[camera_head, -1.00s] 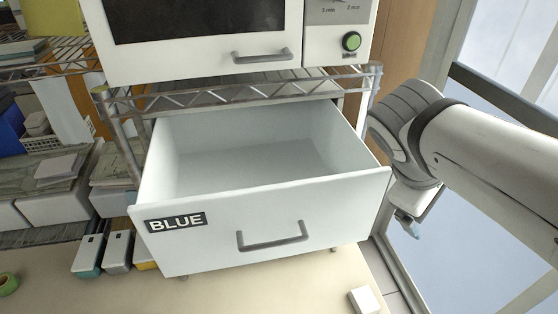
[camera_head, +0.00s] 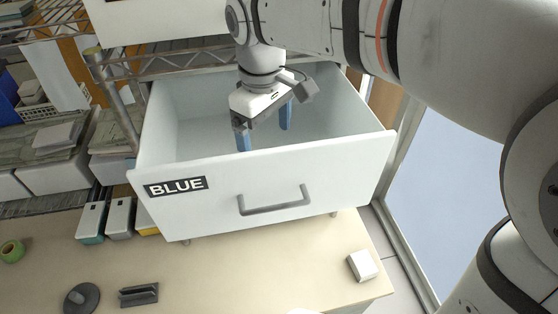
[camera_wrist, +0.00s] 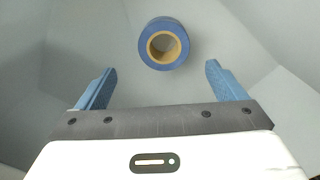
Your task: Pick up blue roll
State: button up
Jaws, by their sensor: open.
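The blue roll (camera_wrist: 144,46) is a blue ring of tape with a tan core. In the wrist view it lies on the grey floor of the drawer, ahead of my gripper and roughly between the lines of its fingers. In the head view the roll is hidden. My gripper (camera_wrist: 158,86) is open and empty, with its blue fingers spread apart and not touching the roll. In the head view my gripper (camera_head: 264,130) points down into the open white drawer (camera_head: 270,172), which is labelled BLUE.
The drawer's walls surround my gripper, and the front wall with its grey handle (camera_head: 274,203) is close. A green roll (camera_head: 12,251), a black holder (camera_head: 139,295) and a white block (camera_head: 362,266) sit on the beige table. A wire rack (camera_head: 115,100) stands at the left.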

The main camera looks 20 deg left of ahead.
jog(key=f, duration=0.2)
jog(key=f+p, duration=0.1)
jog(key=f, duration=0.4)
jog(key=shift+s+d+f+p, duration=0.15)
jog(key=shift+s+d+p, duration=0.05)
jog(key=shift+s+p, duration=0.15)
jog(key=shift+w+a+f, duration=0.1)
jog(key=shift+f, duration=0.4)
jog(key=c, duration=1.1)
